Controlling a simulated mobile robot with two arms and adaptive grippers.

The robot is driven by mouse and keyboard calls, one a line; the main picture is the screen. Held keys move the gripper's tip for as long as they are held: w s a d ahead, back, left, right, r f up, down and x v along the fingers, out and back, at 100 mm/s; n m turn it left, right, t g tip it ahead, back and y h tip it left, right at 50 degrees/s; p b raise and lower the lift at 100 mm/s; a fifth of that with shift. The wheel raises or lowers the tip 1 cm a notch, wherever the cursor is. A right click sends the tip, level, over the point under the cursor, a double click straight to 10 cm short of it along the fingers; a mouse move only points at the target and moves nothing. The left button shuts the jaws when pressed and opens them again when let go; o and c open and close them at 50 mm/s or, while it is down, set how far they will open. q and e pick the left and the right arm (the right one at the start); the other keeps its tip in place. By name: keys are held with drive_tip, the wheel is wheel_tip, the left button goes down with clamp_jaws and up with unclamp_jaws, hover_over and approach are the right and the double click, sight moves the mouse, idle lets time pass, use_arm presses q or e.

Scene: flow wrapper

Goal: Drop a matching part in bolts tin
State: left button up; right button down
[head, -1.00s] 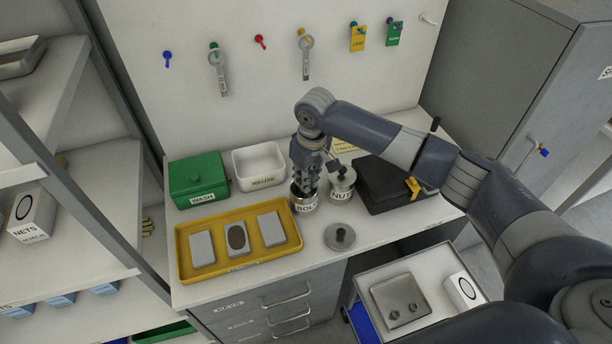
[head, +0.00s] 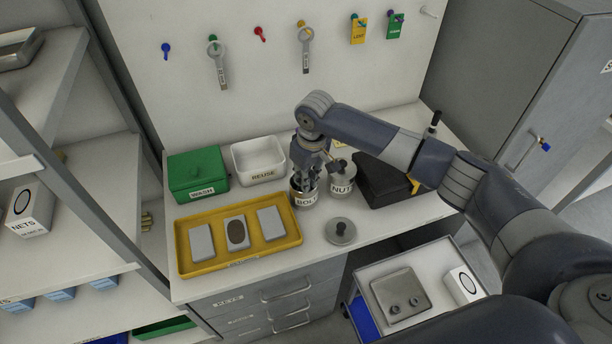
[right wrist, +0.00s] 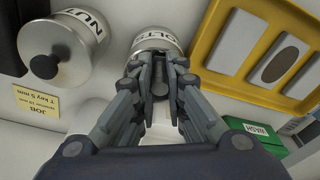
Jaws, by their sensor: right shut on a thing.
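The bolts tin (head: 305,200) is a small open metal can with a white label, standing on the bench. It also shows in the right wrist view (right wrist: 156,36). My right gripper (head: 308,182) points down at the tin's mouth, its fingertips at or just inside the rim. In the right wrist view the gripper (right wrist: 160,82) is shut on a small dark part (right wrist: 160,88), mostly hidden between the fingers; its kind cannot be told. A round grey lid (head: 340,232) with a dark knob lies on the bench in front. My left gripper is not in view.
The lidded nuts tin (head: 342,186) stands close right of the bolts tin. A yellow tray (head: 240,262) with grey blocks, a green wash box (head: 197,176) and a white reuse bin (head: 259,162) are left.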

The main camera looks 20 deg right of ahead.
drive_tip(key=shift+f, duration=0.1)
drive_tip(key=c, duration=1.5)
unclamp_jaws()
drive_tip(key=shift+c, duration=0.2)
wheel_tip(320, 180, up, 9)
drive_tip(key=p, duration=1)
drive_tip(key=shift+p, duration=0.3)
